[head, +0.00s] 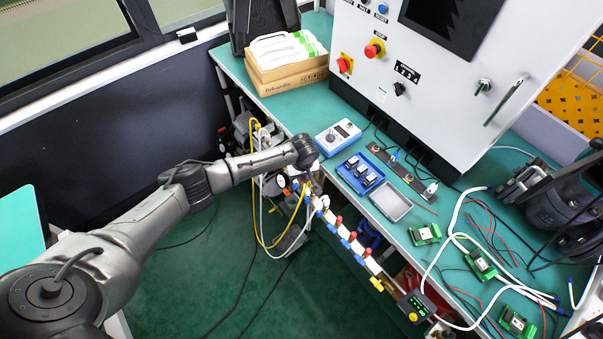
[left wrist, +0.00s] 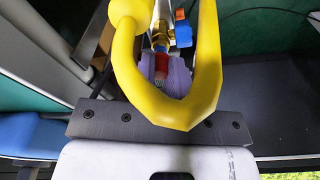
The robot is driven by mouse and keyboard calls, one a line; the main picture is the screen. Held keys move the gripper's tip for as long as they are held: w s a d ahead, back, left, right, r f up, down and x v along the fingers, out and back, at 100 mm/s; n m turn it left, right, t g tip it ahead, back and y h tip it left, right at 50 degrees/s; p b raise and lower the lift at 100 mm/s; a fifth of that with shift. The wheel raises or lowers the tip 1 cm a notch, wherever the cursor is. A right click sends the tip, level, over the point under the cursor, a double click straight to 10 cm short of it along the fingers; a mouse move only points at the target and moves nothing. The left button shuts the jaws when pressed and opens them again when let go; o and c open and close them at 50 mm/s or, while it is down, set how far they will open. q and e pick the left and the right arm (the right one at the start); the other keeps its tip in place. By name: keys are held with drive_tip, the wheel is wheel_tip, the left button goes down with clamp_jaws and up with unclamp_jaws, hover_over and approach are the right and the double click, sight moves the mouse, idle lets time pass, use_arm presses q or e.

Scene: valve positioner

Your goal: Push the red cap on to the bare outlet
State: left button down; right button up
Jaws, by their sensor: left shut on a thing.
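In the left wrist view, my left gripper (left wrist: 165,78) has its pale purple fingertips shut on the red cap (left wrist: 161,68). The cap is in line with a brass outlet (left wrist: 159,40) and looks close against it. I cannot tell whether it is seated. A yellow hose (left wrist: 205,65) loops across the front and hides part of the fingers. In the head view, my left arm reaches the far end of the white manifold beside the bench; the gripper and held cap are mostly hidden there. Other red caps (head: 352,237) sit along the manifold. My right gripper is not identifiable.
A blue valve handle (left wrist: 183,30) is close to the fingertips. Yellow and white hoses (head: 254,195) hang around the manifold's far end. The green bench (head: 395,212) runs alongside, with a blue-and-white box (head: 338,137) near its edge. The floor (head: 190,280) left of the manifold is mostly open.

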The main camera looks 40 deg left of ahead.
use_arm(q)
drive_tip(key=shift+f, duration=0.5)
drive_tip(key=c, duration=1.1)
unclamp_jaws()
drive_tip(key=shift+o, duration=0.2)
drive_tip(key=shift+r, duration=0.15)
drive_tip(key=shift+r, duration=0.35)
wheel_tip(320, 180, up, 13)
drive_tip(key=d+p, duration=0.1)
drive_tip(key=p, duration=0.2)
drive_tip(key=shift+s+d+p, duration=0.2)
drive_tip(key=shift+s+p, duration=0.1)
drive_tip(key=shift+s, duration=0.15)
drive_tip(key=shift+f, duration=0.1)
